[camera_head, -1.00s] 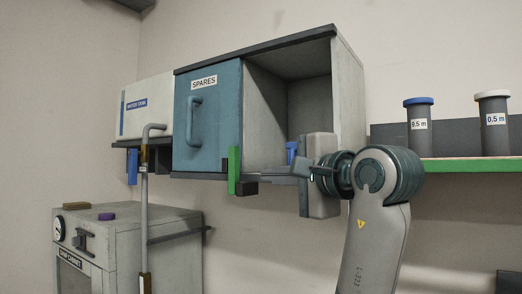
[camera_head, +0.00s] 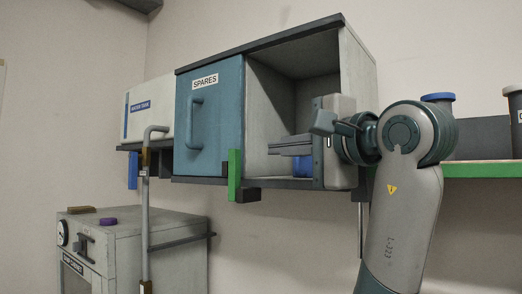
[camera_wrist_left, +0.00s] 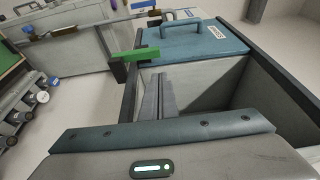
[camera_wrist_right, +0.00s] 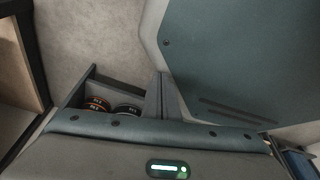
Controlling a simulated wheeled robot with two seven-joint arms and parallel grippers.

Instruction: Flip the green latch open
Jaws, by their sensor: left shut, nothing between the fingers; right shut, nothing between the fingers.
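The green latch (camera_head: 235,176) is an upright bar on a dark mount at the cabinet's lower front edge, by the right side of the closed blue SPARES door (camera_head: 213,118). In the left wrist view the latch (camera_wrist_left: 135,54) lies beyond and left of my fingertips. My left gripper (camera_head: 270,146) is shut and empty. In the head view it points left across the open compartment, right of and above the latch, apart from it. Its fingers also show in the left wrist view (camera_wrist_left: 160,76). My right gripper (camera_wrist_right: 160,75) is shut and empty, seen only in its own wrist view.
A blue thing (camera_head: 303,166) is partly hidden behind my left gripper. A grey pipe (camera_head: 145,210) stands left of the door, above and beside a grey cabinet (camera_head: 170,233). A green-edged shelf (camera_head: 490,169) with capped containers is at the right.

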